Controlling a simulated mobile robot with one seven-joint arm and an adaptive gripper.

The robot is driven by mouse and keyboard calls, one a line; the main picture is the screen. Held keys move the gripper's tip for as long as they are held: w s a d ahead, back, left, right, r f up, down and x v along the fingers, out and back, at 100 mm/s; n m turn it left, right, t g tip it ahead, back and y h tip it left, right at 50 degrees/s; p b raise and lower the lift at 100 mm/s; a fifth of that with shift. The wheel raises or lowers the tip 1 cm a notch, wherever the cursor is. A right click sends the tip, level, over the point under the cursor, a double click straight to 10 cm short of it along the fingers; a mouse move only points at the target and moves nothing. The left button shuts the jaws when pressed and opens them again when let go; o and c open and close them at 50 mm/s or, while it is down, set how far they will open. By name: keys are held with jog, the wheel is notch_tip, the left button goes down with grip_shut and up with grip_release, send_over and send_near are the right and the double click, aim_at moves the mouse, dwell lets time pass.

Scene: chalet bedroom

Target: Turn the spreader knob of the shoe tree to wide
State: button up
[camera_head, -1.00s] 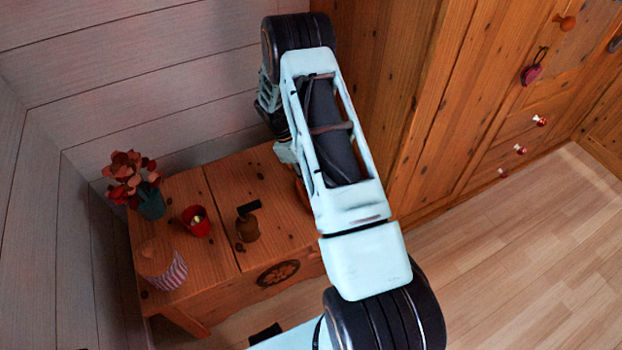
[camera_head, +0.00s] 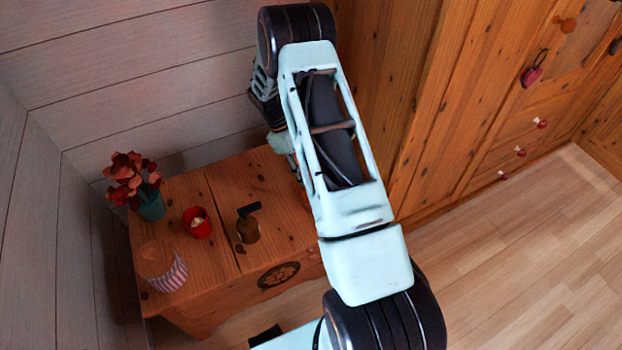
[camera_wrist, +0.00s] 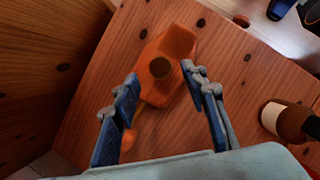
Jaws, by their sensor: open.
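The shoe tree (camera_wrist: 178,45) is an orange-brown wooden piece on the wooden top, seen in the wrist view between and beyond my fingers. A round knob (camera_wrist: 160,67) shows on it, with a darker round spot just to its right. Which way the knob is set cannot be read. My gripper (camera_wrist: 160,74) is open, with one blue-padded finger on each side of the knob and nothing held. Contact cannot be told. In the head view my arm hides most of the shoe tree and the gripper.
The wooden chest (camera_head: 215,190) stands against the wall. On it are a brown bottle (camera_head: 247,230) with a dark top, a red cup (camera_head: 197,222), a vase of red flowers (camera_head: 151,207) and a striped jar (camera_head: 168,272). A wooden cabinet (camera_head: 480,100) stands to the right.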

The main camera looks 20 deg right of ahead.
jog(key=v, duration=0.8)
jog(key=shift+r, duration=0.1)
